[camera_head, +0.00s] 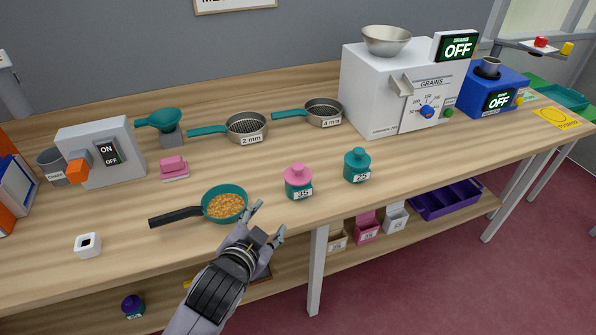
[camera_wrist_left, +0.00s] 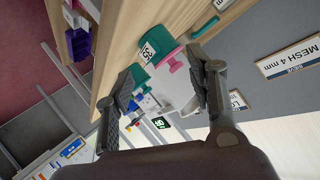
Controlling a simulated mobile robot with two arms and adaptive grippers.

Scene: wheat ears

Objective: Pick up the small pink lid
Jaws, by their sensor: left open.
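The small pink lid (camera_head: 298,173) has a round knob and sits on a teal jar (camera_head: 299,192) labelled 35, near the front edge of the wooden bench. My left gripper (camera_head: 269,218) is open and empty, in front of and slightly left of the jar, apart from it. In the left wrist view the pink lid (camera_wrist_left: 173,63) shows beyond and between the open fingers of my left gripper (camera_wrist_left: 160,68). My right gripper is not in view.
A teal pan (camera_head: 225,190) of grains with a black handle lies left of the jar, close to my gripper. A teal-lidded jar (camera_head: 356,165) labelled 25 stands to the right. Two sieves (camera_head: 246,128) lie behind. The bench between them is clear.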

